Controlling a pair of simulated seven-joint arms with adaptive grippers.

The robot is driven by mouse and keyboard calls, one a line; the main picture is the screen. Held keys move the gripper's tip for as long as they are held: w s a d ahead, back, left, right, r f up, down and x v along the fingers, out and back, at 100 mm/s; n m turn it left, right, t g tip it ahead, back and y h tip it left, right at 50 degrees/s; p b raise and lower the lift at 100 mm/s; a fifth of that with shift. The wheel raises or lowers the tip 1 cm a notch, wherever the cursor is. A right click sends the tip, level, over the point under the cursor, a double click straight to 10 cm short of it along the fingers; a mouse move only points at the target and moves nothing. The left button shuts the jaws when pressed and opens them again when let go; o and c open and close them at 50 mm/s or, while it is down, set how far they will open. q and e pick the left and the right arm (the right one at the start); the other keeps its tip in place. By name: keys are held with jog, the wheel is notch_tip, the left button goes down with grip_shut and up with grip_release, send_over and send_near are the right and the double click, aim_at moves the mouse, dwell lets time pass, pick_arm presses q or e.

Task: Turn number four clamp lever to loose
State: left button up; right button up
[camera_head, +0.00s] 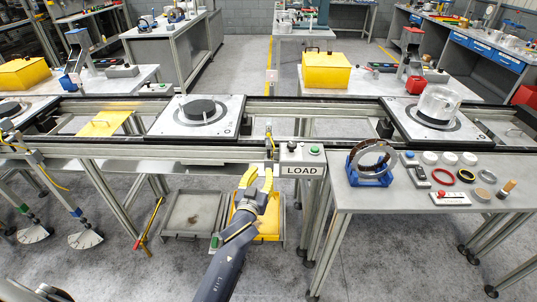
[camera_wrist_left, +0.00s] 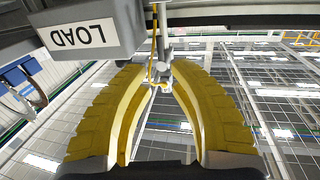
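My left gripper (camera_head: 257,176) has yellow fingers and is at the front of the conveyor rail, just left of the LOAD box. In the left wrist view its fingers (camera_wrist_left: 157,72) are spread apart with nothing held between them. A thin metal post with a yellow cable (camera_wrist_left: 162,60) shows beyond the gap; I cannot tell its distance. No lever marked four is readable. At the lower left, slanted rods end over pale fan-shaped plates (camera_head: 86,239); I cannot tell whether these are clamp levers. My right gripper is out of view.
The LOAD box (camera_head: 302,159) sits close to the gripper's right. Pallets (camera_head: 173,124) stand on the conveyor. A side table (camera_head: 345,200) holds a ring in a blue stand (camera_head: 371,163) and small parts. A grey tray (camera_head: 180,220) and a yellow one lie below.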

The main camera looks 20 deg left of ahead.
aim_at(268, 155)
pick_arm(q)
jog(key=w, duration=1.1)
jog(key=shift+a, duration=0.3)
jog(key=shift+c, duration=0.2)
grip_shut()
